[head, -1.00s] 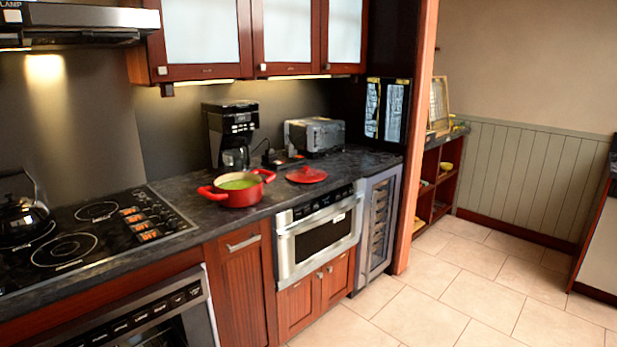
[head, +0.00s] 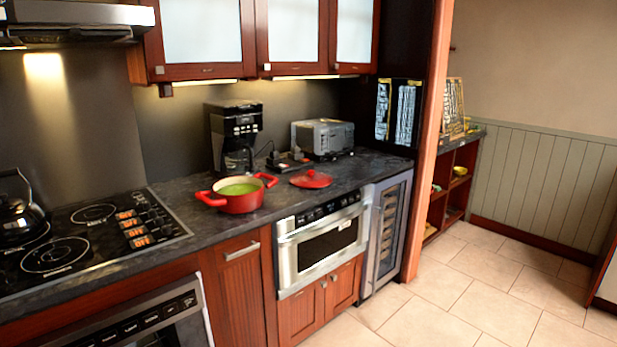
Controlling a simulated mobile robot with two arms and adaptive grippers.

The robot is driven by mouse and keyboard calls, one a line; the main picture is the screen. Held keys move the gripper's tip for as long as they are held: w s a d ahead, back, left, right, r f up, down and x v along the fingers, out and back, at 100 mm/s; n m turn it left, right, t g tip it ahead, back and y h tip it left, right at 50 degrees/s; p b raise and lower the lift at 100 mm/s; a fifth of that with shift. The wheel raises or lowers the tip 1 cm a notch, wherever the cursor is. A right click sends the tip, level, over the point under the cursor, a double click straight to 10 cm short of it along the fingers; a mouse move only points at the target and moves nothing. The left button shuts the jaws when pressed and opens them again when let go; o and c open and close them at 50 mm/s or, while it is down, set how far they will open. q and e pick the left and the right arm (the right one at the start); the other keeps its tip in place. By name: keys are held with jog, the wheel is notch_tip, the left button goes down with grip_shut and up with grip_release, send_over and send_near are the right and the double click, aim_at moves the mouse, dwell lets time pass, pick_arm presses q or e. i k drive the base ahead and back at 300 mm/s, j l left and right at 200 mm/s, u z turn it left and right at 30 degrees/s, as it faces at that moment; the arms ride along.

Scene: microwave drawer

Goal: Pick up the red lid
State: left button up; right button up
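The red lid (head: 311,179) lies flat on the dark countertop (head: 283,200), with a small knob on top. It is right of the red pot (head: 240,195), a little apart from it, and above the microwave drawer. The pot has two side handles and is open, with something green inside. Neither of my grippers shows in the head view.
A coffee maker (head: 234,138) stands behind the pot and a toaster (head: 322,138) behind the lid. The stovetop (head: 85,235) with a kettle (head: 18,212) is at left. The microwave drawer (head: 322,243) is shut below the counter. Tiled floor (head: 430,300) at right is clear.

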aim_at(310, 179)
jog(key=i+l+u, duration=0.1)
jog(key=i+l, duration=0.2)
jog(key=i+l+u, duration=0.1)
jog(key=i+l, duration=0.25)
jog(key=i+l+u, duration=0.1)
jog(key=i+l, duration=0.15)
jog(key=l, duration=0.25)
jog(key=i+l+u, duration=0.15)
jog(key=i+l, duration=0.15)
jog(key=l, duration=0.15)
